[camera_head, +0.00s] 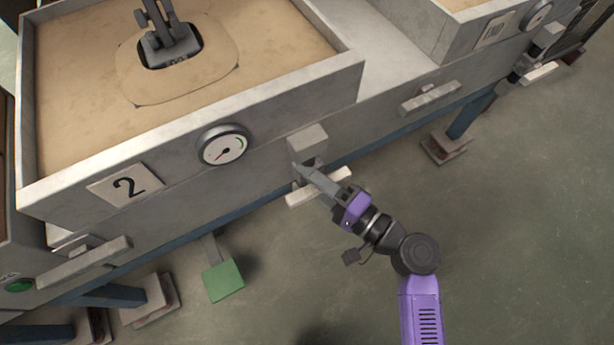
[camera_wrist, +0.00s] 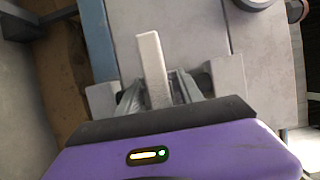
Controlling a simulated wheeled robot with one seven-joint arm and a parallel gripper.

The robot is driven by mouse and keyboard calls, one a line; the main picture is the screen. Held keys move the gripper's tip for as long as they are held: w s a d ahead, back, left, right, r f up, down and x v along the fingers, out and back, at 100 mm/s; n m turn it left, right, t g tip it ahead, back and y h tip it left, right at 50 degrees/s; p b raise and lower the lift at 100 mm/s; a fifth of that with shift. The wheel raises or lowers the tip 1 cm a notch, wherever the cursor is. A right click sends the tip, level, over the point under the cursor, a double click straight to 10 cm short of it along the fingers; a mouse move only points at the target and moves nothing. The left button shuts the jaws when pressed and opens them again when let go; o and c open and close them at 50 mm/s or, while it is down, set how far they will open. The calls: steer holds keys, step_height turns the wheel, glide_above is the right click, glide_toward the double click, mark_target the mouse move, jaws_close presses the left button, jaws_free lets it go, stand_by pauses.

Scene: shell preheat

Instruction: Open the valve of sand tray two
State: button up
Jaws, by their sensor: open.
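Sand tray two (camera_head: 95,188) is a grey metal box of sand with a "2" plate (camera_head: 125,184) on its front wall. Its round gauge (camera_head: 224,146) has the needle toward the lower left, away from the green mark. A pale bar-shaped valve handle (camera_head: 341,174) sits low on the front, right of the gauge, below a grey block. My gripper (camera_head: 307,175) is at this handle and partly covers its middle. In the wrist view the pale handle (camera_wrist: 152,60) runs between the open fingers of my gripper (camera_wrist: 165,85), with room at both sides. Contact cannot be told.
A dark metal part (camera_head: 170,42) stands in the tray's sand. A green pedal (camera_head: 222,280) sticks out near the floor. Grey bars (camera_head: 85,262) and (camera_head: 430,97) jut from the front at both sides. A second tray with a gauge (camera_head: 538,15) is at upper right. The right floor is clear.

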steer(key=shift+w+a, duration=0.15)
steer(key=shift+a, duration=0.05)
steer(key=shift+c, duration=0.2)
jaws_close()
stand_by(1.2)
